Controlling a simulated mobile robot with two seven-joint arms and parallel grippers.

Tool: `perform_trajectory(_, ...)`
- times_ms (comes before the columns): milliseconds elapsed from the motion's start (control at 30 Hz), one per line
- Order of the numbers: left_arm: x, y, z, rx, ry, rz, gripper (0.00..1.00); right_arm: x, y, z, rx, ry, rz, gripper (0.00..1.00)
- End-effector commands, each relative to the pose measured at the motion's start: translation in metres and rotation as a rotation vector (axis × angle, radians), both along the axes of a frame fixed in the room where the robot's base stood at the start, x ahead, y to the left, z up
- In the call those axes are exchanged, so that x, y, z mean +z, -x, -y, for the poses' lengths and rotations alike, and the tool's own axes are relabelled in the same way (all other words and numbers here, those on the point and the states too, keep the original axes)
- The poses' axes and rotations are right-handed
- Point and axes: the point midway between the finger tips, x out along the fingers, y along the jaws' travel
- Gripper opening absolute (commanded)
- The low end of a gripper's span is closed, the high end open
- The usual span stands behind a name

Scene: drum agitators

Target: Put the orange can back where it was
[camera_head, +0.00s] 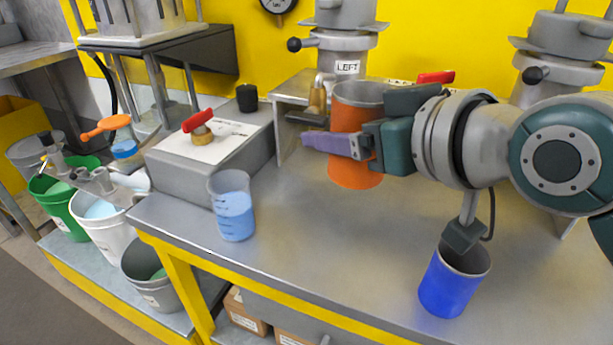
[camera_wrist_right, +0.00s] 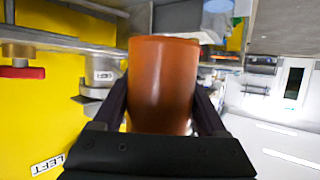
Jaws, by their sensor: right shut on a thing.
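The orange can (camera_head: 354,120) is upright in the head view, in front of the agitator labelled LEFT (camera_head: 347,62). My right gripper (camera_head: 345,140) is shut on it, with fingers on both sides; the far finger is mostly hidden by the can. In the right wrist view the orange can (camera_wrist_right: 160,85) fills the space between the two fingers (camera_wrist_right: 160,105). I cannot tell whether the can's base touches the bench (camera_head: 300,240). My left gripper is in neither view.
A blue can (camera_head: 450,285) stands at the bench's front right, below my right arm. A beaker of blue liquid (camera_head: 233,208) stands near the left front edge. A grey box with a red-handled valve (camera_head: 198,125) is behind it. Bare bench lies between beaker and blue can.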

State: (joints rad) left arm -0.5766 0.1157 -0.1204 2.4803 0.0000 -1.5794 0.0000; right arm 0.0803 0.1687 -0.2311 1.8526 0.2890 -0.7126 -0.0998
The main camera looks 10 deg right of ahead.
Motion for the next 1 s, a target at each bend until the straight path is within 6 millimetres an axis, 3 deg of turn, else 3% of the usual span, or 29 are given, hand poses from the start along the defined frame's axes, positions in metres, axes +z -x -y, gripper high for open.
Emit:
perform_trajectory(33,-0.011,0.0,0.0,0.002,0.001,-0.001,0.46,-0.023,0.001,0.0,0.0,0.0,-0.006,0.1)
perform_trajectory(333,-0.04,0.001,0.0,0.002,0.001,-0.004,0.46,-0.102,0.0,0.0,-0.001,0.001,-0.003,0.1)
perform_trajectory(600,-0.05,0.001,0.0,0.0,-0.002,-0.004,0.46,-0.128,0.0,0.0,-0.001,0.0,0.0,0.1)
perform_trajectory(800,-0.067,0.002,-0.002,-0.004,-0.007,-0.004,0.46,-0.16,0.0,0.0,0.0,0.0,-0.001,0.1)
perform_trajectory(1000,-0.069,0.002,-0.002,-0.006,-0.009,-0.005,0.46,-0.166,-0.001,0.0,-0.001,0.001,0.002,0.1)
